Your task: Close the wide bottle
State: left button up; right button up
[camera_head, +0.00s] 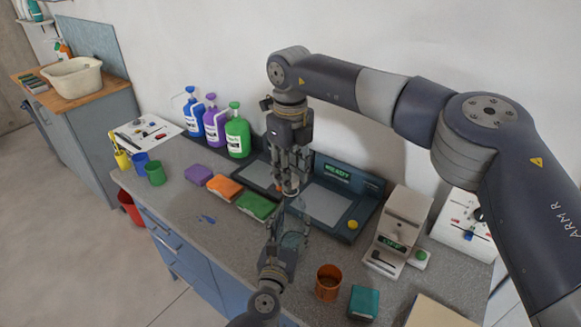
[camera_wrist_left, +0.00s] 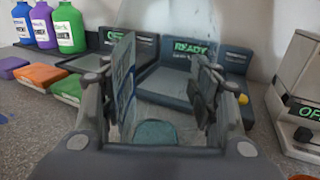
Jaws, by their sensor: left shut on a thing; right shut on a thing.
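The wide bottle (camera_head: 294,216) looks clear with a teal tint and stands between the fingers of my left gripper (camera_head: 288,232), which is shut on it above the bench. In the left wrist view the bottle (camera_wrist_left: 155,132) shows between the two finger pads as a see-through body with a teal patch. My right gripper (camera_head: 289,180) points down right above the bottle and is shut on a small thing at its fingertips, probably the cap. The fingers mostly hide it. I cannot tell whether it touches the bottle's mouth.
Behind are two dark stations, one reading READY (camera_head: 337,174). A dispenser (camera_head: 400,228), an orange cup (camera_head: 328,283) and a teal box (camera_head: 364,302) are on the right. Sponges (camera_head: 225,188), pump bottles (camera_head: 237,137) and small cups (camera_head: 155,174) are on the left. The front-left bench is mostly clear.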

jog(key=shift+f, duration=0.7)
dwell(0.5)
jog(key=m, duration=0.4)
jog(key=shift+m, duration=0.4)
jog(key=m, duration=1)
jog(key=shift+w, duration=0.1)
jog(key=m, duration=1.1)
jog(key=shift+m, duration=0.3)
jog(key=m, duration=0.6)
jog(key=o, duration=0.6)
